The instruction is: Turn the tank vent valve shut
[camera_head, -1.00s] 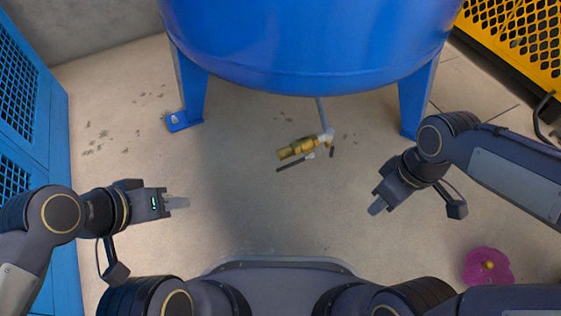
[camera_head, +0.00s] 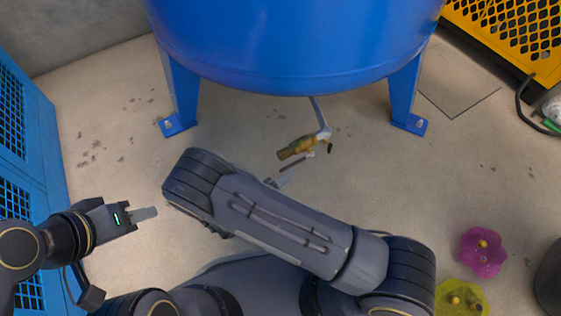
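The brass vent valve (camera_head: 296,147) hangs on a thin grey pipe (camera_head: 319,112) under the front of the blue tank (camera_head: 290,50). Its dark lever (camera_head: 291,162) runs beside the brass body, on the near side. My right arm reaches across to the left, and its forearm hides most of the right gripper. Only the pale fingertip area of the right gripper (camera_head: 283,180) shows, just below the lever. I cannot tell whether it touches the lever or how far its fingers are apart. My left gripper (camera_head: 146,214) is away to the left, holding nothing visible; its finger gap cannot be made out.
Blue tank legs (camera_head: 181,95) stand on either side of the valve. A blue mesh cabinet (camera_head: 45,140) is at the left and a yellow mesh guard (camera_head: 510,35) at the upper right. Pink (camera_head: 483,260) and yellow-green (camera_head: 455,298) knobbed objects lie at the lower right.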

